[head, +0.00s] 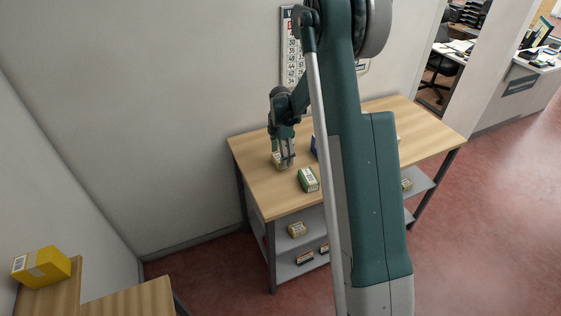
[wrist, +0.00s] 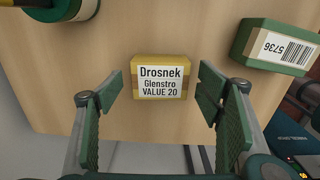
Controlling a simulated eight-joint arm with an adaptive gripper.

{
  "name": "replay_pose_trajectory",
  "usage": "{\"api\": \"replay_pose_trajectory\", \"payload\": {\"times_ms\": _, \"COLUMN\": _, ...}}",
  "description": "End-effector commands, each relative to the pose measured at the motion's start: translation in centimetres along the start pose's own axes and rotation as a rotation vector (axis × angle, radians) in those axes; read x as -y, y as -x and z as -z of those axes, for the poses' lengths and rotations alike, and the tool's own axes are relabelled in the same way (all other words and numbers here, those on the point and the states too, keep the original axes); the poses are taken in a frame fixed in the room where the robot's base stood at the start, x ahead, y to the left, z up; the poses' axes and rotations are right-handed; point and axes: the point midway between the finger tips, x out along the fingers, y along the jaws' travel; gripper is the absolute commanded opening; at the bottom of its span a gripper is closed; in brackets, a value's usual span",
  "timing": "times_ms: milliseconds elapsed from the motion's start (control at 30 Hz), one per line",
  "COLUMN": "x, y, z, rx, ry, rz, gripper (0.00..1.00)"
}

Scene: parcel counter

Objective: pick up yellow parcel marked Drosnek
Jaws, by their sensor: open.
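The yellow parcel (wrist: 160,90) with a white label reading Drosnek lies on the wooden counter, in the middle of the wrist view. In the head view a yellowish parcel (head: 277,159) shows on the counter, partly hidden behind my gripper (head: 286,163). In the wrist view the two green-padded fingers of my gripper (wrist: 163,96) are open, one on each side of the Drosnek parcel. A gap of bare wood shows between the parcel and each finger. Nothing is held.
A green parcel (wrist: 275,46) with a barcode label lies close on the right; it also shows in the head view (head: 308,179). A green-banded round thing (wrist: 75,10) is at the upper left. Parcels, including a yellowish one (head: 297,229), sit on the shelf below. The counter's edge is near.

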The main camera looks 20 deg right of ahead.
Motion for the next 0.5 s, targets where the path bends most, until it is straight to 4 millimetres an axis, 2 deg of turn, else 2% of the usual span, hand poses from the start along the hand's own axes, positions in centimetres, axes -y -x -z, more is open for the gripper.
{"api": "replay_pose_trajectory", "payload": {"times_ms": 200, "x": 0.0, "y": -1.7, "z": 0.0, "rx": 0.000, "ry": 0.000, "rz": 0.000, "gripper": 0.66}}
{"api": "replay_pose_trajectory", "payload": {"times_ms": 500, "x": 0.0, "y": -1.9, "z": 0.0, "rx": 0.000, "ry": 0.000, "rz": 0.000, "gripper": 0.66}}
